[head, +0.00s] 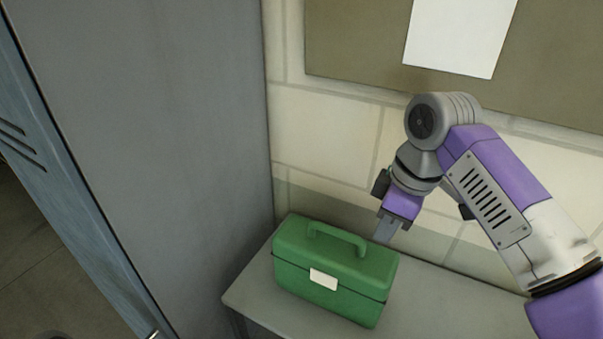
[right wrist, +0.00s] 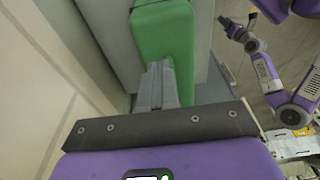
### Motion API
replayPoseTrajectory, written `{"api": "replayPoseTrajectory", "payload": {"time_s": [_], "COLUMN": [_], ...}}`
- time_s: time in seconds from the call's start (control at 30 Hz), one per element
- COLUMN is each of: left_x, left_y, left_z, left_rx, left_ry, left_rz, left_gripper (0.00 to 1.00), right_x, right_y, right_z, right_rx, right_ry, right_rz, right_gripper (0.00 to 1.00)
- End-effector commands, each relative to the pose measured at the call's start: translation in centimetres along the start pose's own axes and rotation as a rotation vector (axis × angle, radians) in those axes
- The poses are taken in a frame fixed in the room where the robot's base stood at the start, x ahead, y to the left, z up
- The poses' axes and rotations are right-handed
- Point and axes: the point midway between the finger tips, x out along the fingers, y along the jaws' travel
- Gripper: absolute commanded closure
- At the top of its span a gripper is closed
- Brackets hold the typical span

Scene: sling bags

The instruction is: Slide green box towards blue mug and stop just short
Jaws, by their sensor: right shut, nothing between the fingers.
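The green box (head: 330,272), with a top handle and a pale front label, stands upright at the left end of a grey bench. My right gripper (head: 386,233) is shut and empty, pointing down beside the box's right end, near the wall. In the right wrist view its fingers (right wrist: 158,82) overlap the near end of the green box (right wrist: 165,35); I cannot tell whether they touch it. A blue mug is not visible in either view. What looks like my left gripper (right wrist: 230,25) is small in the right wrist view, its jaws unclear.
The grey bench top (head: 425,300) is bare to the right of the box. A tall grey locker side (head: 170,130) stands close on the left. A tiled wall (head: 325,125) is behind, with a board (head: 360,40) bearing a white sheet (head: 460,35).

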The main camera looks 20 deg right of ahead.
Motion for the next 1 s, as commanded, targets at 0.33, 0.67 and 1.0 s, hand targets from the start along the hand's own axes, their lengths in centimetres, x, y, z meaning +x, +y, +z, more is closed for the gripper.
{"api": "replayPoseTrajectory", "payload": {"time_s": [0.33,0.67,1.0], "left_x": [-0.9,-2.4,-2.0], "left_y": [0.3,0.9,0.7], "left_z": [0.2,0.2,0.2], "left_rx": [-0.001,-0.001,-0.001], "left_ry": [-0.004,-0.002,-0.003], "left_rz": [-0.001,0.000,0.000], "left_gripper": [0.57,0.57,0.57], "right_x": [0.5,1.6,3.6], "right_y": [0.0,0.0,0.0], "right_z": [-4.2,-10.9,-11.5], "right_rx": [-0.004,-0.002,0.001], "right_ry": [-0.001,0.000,-0.001], "right_rz": [-0.001,-0.001,0.000], "right_gripper": [1.00,1.00,1.00]}}
